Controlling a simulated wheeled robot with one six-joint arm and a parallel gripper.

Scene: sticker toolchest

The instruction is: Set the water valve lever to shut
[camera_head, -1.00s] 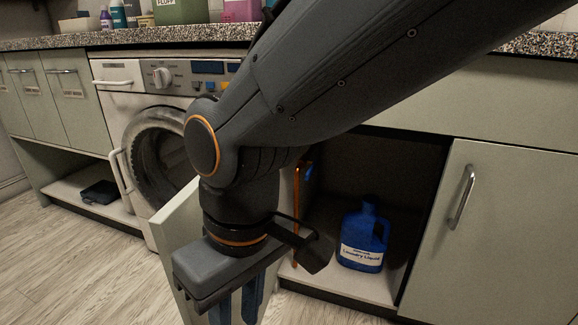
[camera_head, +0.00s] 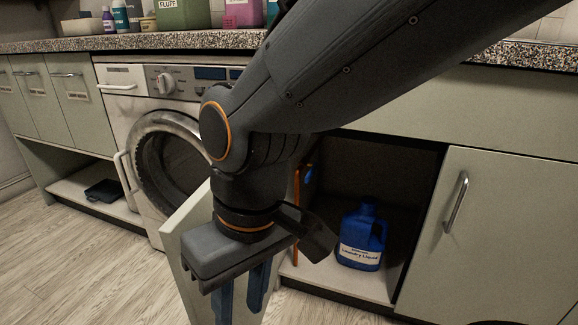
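A small blue lever (camera_head: 309,174), which looks like the water valve lever, sits by an upright orange pipe (camera_head: 296,215) inside the open cabinet. My arm hides part of that area, and the lever is too small to tell its exact setting. My gripper (camera_head: 241,298) points down in front of the cabinet, lower and to the left of the lever in the picture. Its two blue fingers are apart with nothing visible between them. The gripper is apart from the lever.
An open cabinet door (camera_head: 181,262) stands behind and left of my gripper. A blue laundry liquid jug (camera_head: 361,237) stands on the cabinet floor, right of the pipe. A closed door (camera_head: 505,235) is at the right, and a washing machine (camera_head: 125,112) at the left.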

